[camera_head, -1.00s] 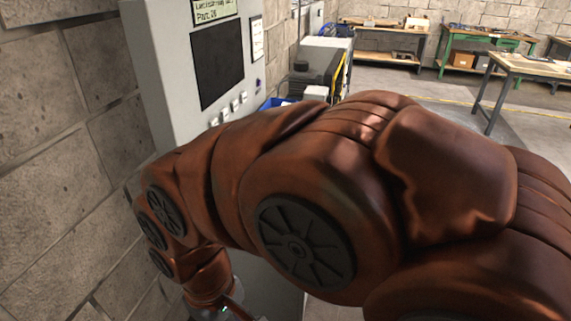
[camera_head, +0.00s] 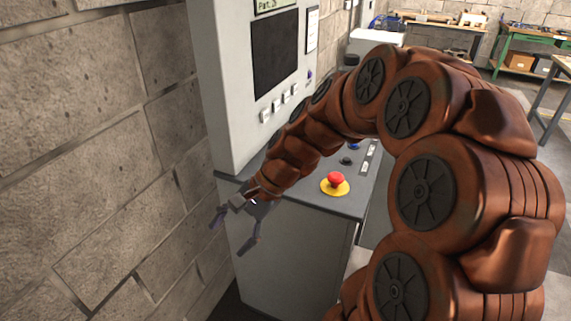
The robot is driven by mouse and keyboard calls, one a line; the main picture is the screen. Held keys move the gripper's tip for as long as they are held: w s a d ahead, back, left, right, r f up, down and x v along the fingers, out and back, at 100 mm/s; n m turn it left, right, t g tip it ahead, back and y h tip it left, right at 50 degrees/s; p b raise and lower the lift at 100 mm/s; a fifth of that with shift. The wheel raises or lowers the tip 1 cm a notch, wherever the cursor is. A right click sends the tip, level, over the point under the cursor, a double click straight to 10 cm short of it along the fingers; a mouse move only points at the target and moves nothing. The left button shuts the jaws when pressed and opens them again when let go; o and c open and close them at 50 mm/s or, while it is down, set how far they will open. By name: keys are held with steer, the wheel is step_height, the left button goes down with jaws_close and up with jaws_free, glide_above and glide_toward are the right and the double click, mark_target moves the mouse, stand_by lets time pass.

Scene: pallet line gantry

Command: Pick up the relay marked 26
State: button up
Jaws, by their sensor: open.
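No relay marked 26 can be made out in this view. My gripper (camera_head: 231,234) is open and empty. It hangs at the front left edge of a grey control console (camera_head: 295,255), close to the brick wall. My arm reaches across from the right and hides part of the console top. A label plate (camera_head: 272,5) at the top of the console's upright panel is cut off by the picture edge, and its text is only partly readable.
A red emergency button on a yellow base (camera_head: 335,183) stands on the console top. The upright panel carries a dark screen (camera_head: 276,54) with white buttons below. The brick wall (camera_head: 90,170) is close on the left. Workbenches (camera_head: 520,62) stand far back.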

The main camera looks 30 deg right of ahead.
steer(key=w+d+m+t+y, duration=0.2)
steer(key=w+d+m+t, duration=0.4)
steer(key=w+d+m, duration=0.6)
steer(key=d+m+t+h, duration=0.1)
steer(key=d, duration=0.4)
steer(key=d+m+t, duration=0.1)
steer(key=d+m, duration=0.1)
steer(key=d, duration=0.4)
steer(key=d+m+t+h, duration=0.1)
steer(key=d+m+t, duration=0.1)
steer(key=d, duration=0.3)
steer(key=shift+w+d+f+h+p, duration=0.1)
steer(key=shift+d+f+h+p, duration=0.2)
steer(key=shift+d+p, duration=0.1)
steer(key=shift+p+x, duration=0.3)
steer(key=shift+x, duration=1.05)
steer(key=shift+d+p+x, duration=0.15)
steer(key=shift+p+x, duration=0.25)
steer(key=shift+x, duration=0.8)
steer(key=shift+d+p+x, duration=0.15)
steer(key=shift+p+x, duration=0.2)
steer(key=shift+x, duration=0.9)
steer(key=shift+w+f, duration=0.1)
steer(key=c, duration=1.2)
steer(key=shift+c, duration=0.2)
